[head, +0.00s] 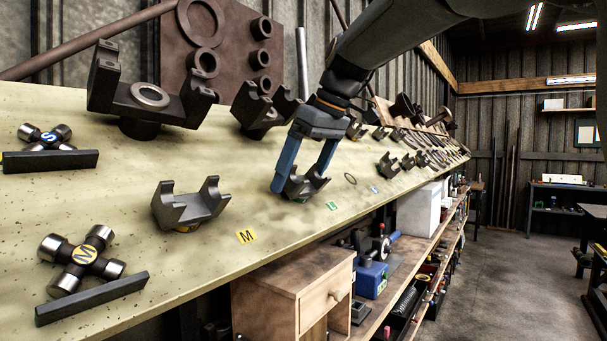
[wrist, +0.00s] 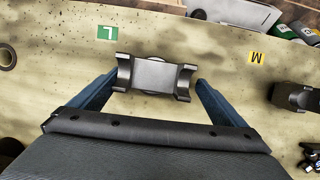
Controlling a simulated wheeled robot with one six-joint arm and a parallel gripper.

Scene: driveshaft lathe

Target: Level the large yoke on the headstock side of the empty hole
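The large dark yoke (head: 306,186) is on the sloping pale board beside the green L label (head: 332,205). My gripper (head: 303,185) reaches down to it, a blue finger on either side. In the wrist view the yoke (wrist: 153,77) lies between my fingertips (wrist: 157,80), slightly tilted, right end lower. The left fingertip meets or nearly meets its end; the right one is very close. I cannot tell whether they grip it. A dark-ringed hole, which looks empty, is right of the yoke (head: 350,178) and at the wrist view's left edge (wrist: 7,55).
A medium yoke (head: 190,205) stands left of my gripper near the yellow M label (head: 246,236). A bigger yoke (head: 150,95) and another (head: 262,108) stand higher up. Cross joints (head: 82,255) lie at the left. Smaller yokes (head: 395,163) line the board farther right.

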